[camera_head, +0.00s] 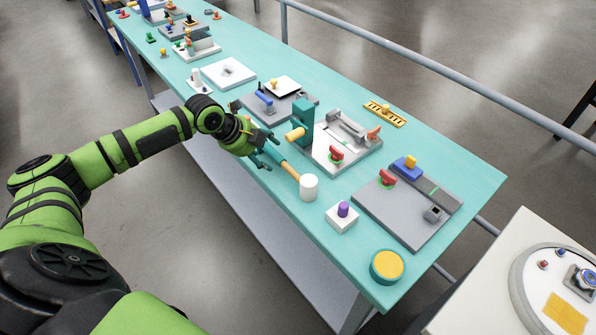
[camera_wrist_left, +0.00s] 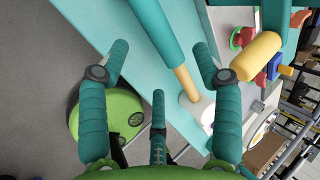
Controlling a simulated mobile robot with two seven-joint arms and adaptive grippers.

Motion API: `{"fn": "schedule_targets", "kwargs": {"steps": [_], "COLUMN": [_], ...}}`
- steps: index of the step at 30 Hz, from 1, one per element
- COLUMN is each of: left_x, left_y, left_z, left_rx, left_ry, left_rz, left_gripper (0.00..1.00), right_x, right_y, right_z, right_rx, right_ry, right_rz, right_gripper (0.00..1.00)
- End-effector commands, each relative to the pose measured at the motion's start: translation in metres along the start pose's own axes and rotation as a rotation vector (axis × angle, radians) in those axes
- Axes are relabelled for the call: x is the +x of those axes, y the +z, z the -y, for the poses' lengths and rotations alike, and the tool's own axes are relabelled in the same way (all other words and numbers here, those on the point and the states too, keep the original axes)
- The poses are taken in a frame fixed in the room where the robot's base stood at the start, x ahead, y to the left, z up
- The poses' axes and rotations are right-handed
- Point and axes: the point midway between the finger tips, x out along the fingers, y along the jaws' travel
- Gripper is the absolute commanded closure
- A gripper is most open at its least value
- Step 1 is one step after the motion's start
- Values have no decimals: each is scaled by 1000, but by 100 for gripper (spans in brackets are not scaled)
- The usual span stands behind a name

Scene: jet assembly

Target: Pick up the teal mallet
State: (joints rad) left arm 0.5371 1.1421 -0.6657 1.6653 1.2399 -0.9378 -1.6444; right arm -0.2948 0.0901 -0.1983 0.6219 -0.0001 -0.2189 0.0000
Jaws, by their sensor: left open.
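The mallet (camera_head: 309,188) has a teal grip, a tan shaft and a white cylindrical head. It is at the near edge of the teal table, with its head toward the front right in the head view. My left gripper (camera_head: 265,148) is open at its grip end. In the left wrist view, the teal handle (camera_wrist_left: 157,32) runs down between the spread fingers of my left gripper (camera_wrist_left: 162,58), and the white head (camera_wrist_left: 202,112) is partly behind the right finger. I cannot tell whether any finger touches the handle. My right gripper is not in view.
A teal post (camera_head: 303,115) with a yellow cylinder (camera_head: 295,134) stands close beside the handle. A white block with a purple knob (camera_head: 342,215) and a round yellow-topped button (camera_head: 387,265) are near the mallet head. A grey fixture board (camera_head: 408,222) lies to the right.

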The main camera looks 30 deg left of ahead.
Motion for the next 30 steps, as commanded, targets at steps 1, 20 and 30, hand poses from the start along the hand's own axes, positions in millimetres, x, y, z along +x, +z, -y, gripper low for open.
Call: {"fn": "schedule_targets", "kwargs": {"steps": [1, 20, 30], "left_x": [4, 47, 46], "left_y": [0, 1, 1], "left_z": [3, 2, 4], "left_rx": [-2, -1, -3], "left_ry": [-1, -1, -4], "left_rz": [-1, 2, 1], "left_gripper": [35, 55, 100], "right_x": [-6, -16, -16], "right_y": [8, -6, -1], "right_z": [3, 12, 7], "right_rx": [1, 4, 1], "right_ry": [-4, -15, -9], "right_rz": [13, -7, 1], "right_gripper": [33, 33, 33]}}
